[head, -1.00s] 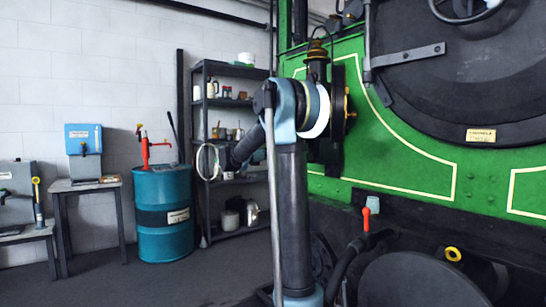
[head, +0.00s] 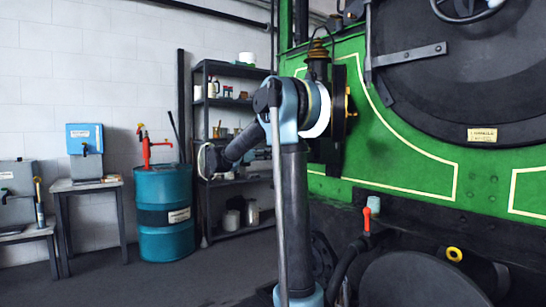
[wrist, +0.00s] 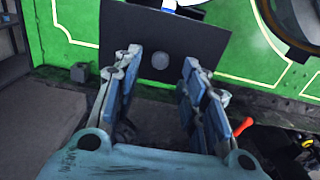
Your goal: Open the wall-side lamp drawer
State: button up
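The arm's far end shows left of the lamp in the head view, in front of the shelf.
A dark shelf (head: 235,70) with cans, a teal barrel (head: 163,220) with a red pump and a small table (head: 85,186) with a blue box line the white wall. A red-tipped lever (head: 367,220) stands low. Floor is clear at left.

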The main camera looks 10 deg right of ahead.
jog(key=v, duration=0.6)
jog(key=shift+a, duration=0.3)
jog(key=shift+s, duration=0.1)
jog(key=s+d+f+m+g+y, duration=0.2)
jog(key=s+d+f+m+y, duration=0.25)
jog(key=s+f, duration=0.55)
jog(key=s+d+f+m+g+y, duration=0.25)
jog(key=s+d+f+m, duration=0.35)
jog(key=s, duration=0.6)
jog(key=s+a+f+m+y, duration=0.4)
jog(key=s+a+f+m, duration=0.1)
jog(key=s+f, duration=0.6)
jog(key=s+a+f+m+y, duration=0.5)
jog(key=s+f+m, duration=0.1)
jog(key=s+f, duration=0.5)
jog(key=shift+f+m+y, duration=0.3)
jog(key=shift+f+m, duration=0.05)
jog(key=shift+w+a+f, duration=0.1)
jog(key=shift+w, duration=0.3)
